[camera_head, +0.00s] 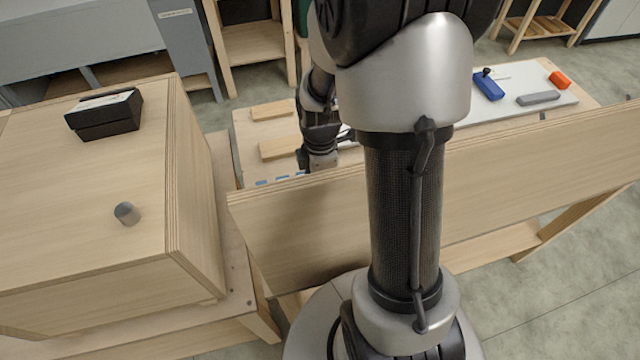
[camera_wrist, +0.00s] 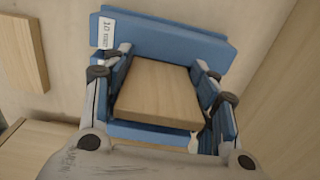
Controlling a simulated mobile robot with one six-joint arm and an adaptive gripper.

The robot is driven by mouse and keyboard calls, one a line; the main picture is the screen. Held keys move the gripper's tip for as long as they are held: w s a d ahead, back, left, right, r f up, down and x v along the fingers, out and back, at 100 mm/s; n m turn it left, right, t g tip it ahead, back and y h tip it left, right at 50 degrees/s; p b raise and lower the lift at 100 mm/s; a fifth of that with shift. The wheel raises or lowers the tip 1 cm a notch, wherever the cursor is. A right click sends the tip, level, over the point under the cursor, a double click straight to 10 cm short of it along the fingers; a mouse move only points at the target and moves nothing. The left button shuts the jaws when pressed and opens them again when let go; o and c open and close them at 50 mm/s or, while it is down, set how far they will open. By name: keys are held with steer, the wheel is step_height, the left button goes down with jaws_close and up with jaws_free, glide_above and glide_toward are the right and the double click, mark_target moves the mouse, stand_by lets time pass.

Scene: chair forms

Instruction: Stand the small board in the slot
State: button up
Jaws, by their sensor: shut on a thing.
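The small board (camera_wrist: 160,92) is a pale wooden rectangle in the middle of the wrist view. My gripper (camera_wrist: 165,72) is shut on it, with a finger at its left and right sides. In the head view my gripper (camera_head: 320,158) is over the far worktable, partly hidden by my own arm. A blue slot holder (camera_wrist: 175,38) with a white "10 mm" label (camera_wrist: 107,33) lies beyond and around the board in the wrist view. The holder's blue tops (camera_head: 284,179) show in the head view. Whether the board's lower edge is inside the slot is hidden.
A wooden panel (camera_head: 530,175) stands along the near side of the worktable. Two loose boards (camera_head: 272,110) lie at its left, one also in the wrist view (camera_wrist: 22,50).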

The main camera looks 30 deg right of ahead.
steer(key=shift+f, duration=0.35)
steer(key=o, duration=1.1)
steer(key=shift+r, duration=0.1)
